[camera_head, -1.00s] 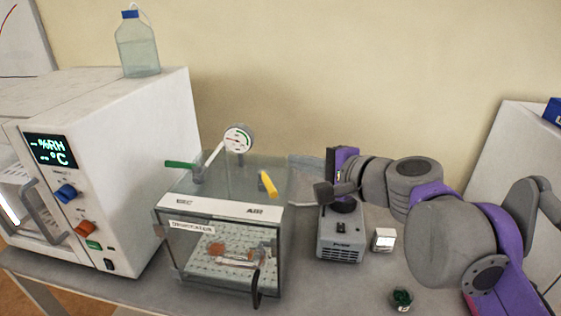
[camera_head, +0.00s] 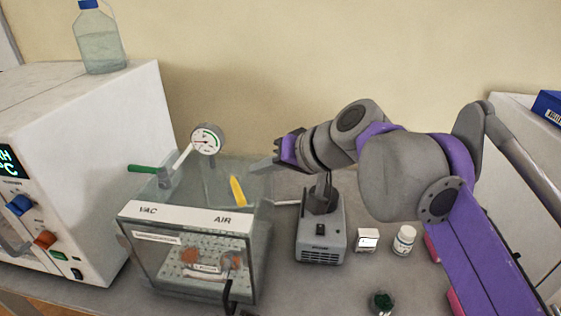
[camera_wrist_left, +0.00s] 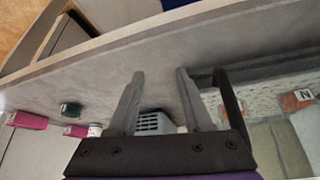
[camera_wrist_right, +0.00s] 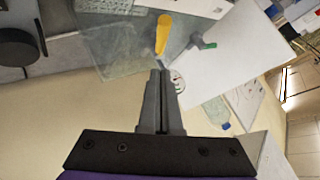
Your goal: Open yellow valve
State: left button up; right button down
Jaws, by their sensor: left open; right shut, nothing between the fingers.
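The yellow valve handle (camera_head: 238,190) stands on the top of the clear desiccator chamber (camera_head: 185,250), near the AIR label. It also shows in the right wrist view (camera_wrist_right: 163,35), just beyond the fingertips. My right gripper (camera_head: 262,165) is shut and empty, a little right of and behind the handle in the head view; its fingers (camera_wrist_right: 160,76) look close to the handle's base, but I cannot tell whether they touch. My left gripper (camera_wrist_left: 160,78) is open with nothing held; it shows only in the left wrist view, above the front of the bench.
A green valve handle (camera_head: 143,169) and a round gauge (camera_head: 207,139) are on the chamber's left and back. A white oven (camera_head: 90,170) with a bottle (camera_head: 100,40) is at left. A grey pump (camera_head: 321,240), white box (camera_head: 367,240) and pill bottle (camera_head: 404,240) stand at right.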

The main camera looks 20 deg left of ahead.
aim_at(238, 188)
pick_arm(q)
jog(key=shift+s+f, duration=0.1)
jog(key=shift+f, duration=0.1)
pick_arm(e)
jog(key=shift+s+a+f, duration=0.25)
jog(key=shift+a+f, duration=0.1)
jog(key=shift+f, duration=0.3)
jog(key=shift+s+a+f, duration=0.25)
jog(key=shift+a+f, duration=0.15)
jog(key=shift+f, duration=0.2)
jog(key=shift+s+a+f, duration=0.25)
jog(key=shift+a+f, duration=0.1)
jog(key=shift+f, duration=0.3)
